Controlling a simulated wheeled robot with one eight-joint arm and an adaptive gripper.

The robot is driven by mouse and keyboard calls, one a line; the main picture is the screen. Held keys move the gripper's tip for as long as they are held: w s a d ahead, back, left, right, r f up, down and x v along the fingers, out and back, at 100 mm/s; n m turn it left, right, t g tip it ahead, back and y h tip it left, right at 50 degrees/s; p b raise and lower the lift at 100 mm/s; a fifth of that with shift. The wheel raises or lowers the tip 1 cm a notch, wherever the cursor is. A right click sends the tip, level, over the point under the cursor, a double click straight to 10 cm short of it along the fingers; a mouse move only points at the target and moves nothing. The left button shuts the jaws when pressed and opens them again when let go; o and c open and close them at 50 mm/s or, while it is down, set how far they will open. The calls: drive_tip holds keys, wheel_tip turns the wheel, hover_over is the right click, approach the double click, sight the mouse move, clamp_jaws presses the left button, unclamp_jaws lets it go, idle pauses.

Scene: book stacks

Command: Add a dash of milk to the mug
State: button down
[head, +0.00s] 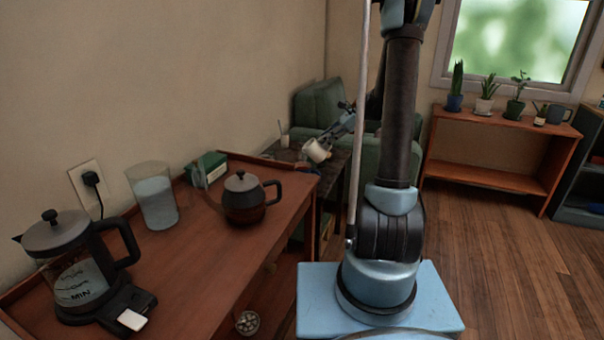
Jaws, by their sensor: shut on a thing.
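My gripper (334,138) is at the far end of my arm, above a dark side table (338,172) by the armchair. It is shut on a small cream-coloured vessel (316,151), which looks tilted. It is too small to tell whether this is a milk jug or a mug, and its contents are hidden. A small pale container (284,141) with a thin stick stands to its left at the wall.
A wooden cabinet (190,270) at left carries an electric kettle (75,265), a glass jug of clear liquid (156,200), a dark teapot (245,200) and a green box (208,165). A green armchair (320,102) stands behind the side table. Wooden floor at right is clear.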

drive_tip(key=shift+a+f+h+p, duration=0.15)
drive_tip(key=shift+a+h+p, duration=0.9)
drive_tip(key=shift+h+p, duration=0.8)
idle(2.6)
drive_tip(key=shift+y, duration=0.25)
drive_tip(key=d+y, duration=0.2)
drive_tip(key=y, duration=0.1)
drive_tip(key=shift+d, duration=0.2)
drive_tip(key=shift+d+y, duration=0.2)
drive_tip(key=shift+y, duration=0.3)
drive_tip(key=shift+f, duration=0.1)
drive_tip(key=d+f+y+b, duration=0.6)
drive_tip(key=b, duration=0.1)
drive_tip(key=shift+w+y, duration=0.2)
drive_tip(key=shift+y, duration=0.2)
drive_tip(key=shift+d, duration=0.1)
idle(0.3)
